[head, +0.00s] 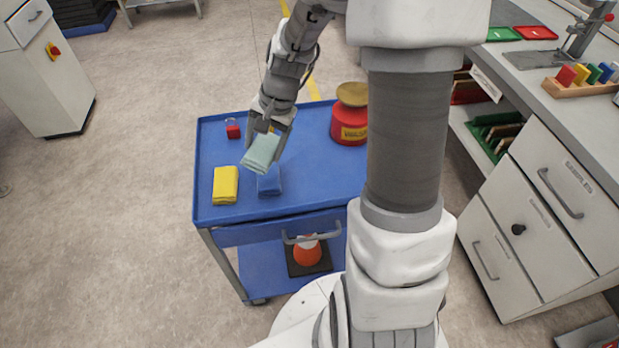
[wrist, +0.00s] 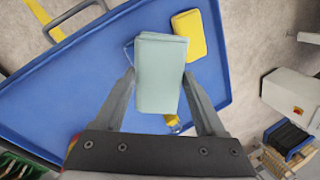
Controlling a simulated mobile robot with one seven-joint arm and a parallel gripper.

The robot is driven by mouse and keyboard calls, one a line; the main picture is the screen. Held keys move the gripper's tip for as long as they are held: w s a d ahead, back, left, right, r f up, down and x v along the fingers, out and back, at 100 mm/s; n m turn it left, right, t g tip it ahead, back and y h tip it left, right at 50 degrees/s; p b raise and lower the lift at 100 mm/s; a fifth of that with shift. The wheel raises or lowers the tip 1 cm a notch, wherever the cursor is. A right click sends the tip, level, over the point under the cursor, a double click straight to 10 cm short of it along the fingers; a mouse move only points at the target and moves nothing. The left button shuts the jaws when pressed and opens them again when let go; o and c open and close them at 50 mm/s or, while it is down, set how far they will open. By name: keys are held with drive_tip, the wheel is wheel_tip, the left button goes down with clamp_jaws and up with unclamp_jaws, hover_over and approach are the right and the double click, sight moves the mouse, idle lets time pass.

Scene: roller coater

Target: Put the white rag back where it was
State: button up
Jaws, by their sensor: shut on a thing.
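My gripper (head: 268,136) is shut on a folded pale grey-green rag, the lightest rag in view and apparently the white rag (head: 261,153). It holds the rag tilted above the blue cart top (head: 305,165). In the wrist view the rag (wrist: 160,85) sits between the two fingers of my gripper (wrist: 160,74). A folded blue rag (head: 269,184) lies on the cart just beyond the lower right of the held rag in the head view, partly covered by it. A folded yellow rag (head: 225,185) lies to the left; it also shows in the wrist view (wrist: 188,34).
A red can with a brass-coloured lid (head: 350,118) stands at the cart's back right. A small container with red contents (head: 233,129) stands at the back left. An orange cone (head: 307,251) is on the lower shelf. A workbench with drawers (head: 545,205) stands right.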

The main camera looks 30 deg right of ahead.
drive_tip(key=s+d+f+n+g+h+b, duration=0.1)
drive_tip(key=s+d+n+g+h+b, duration=0.15)
drive_tip(key=s+n, duration=0.45)
drive_tip(key=b, duration=0.2)
hover_over(310, 176)
drive_tip(key=shift+m+t, duration=0.35)
drive_tip(key=shift+m, duration=0.05)
wheel_tip(310, 176, down, 7)
drive_tip(key=shift+a+f, duration=0.1)
drive_tip(key=shift+f, duration=0.05)
wheel_tip(310, 176, down, 4)
drive_tip(key=shift+f+b, duration=0.1)
drive_tip(key=shift+b, duration=0.4)
drive_tip(key=o, duration=1.2)
drive_tip(key=shift+c, duration=0.2)
drive_tip(key=shift+r, duration=0.2)
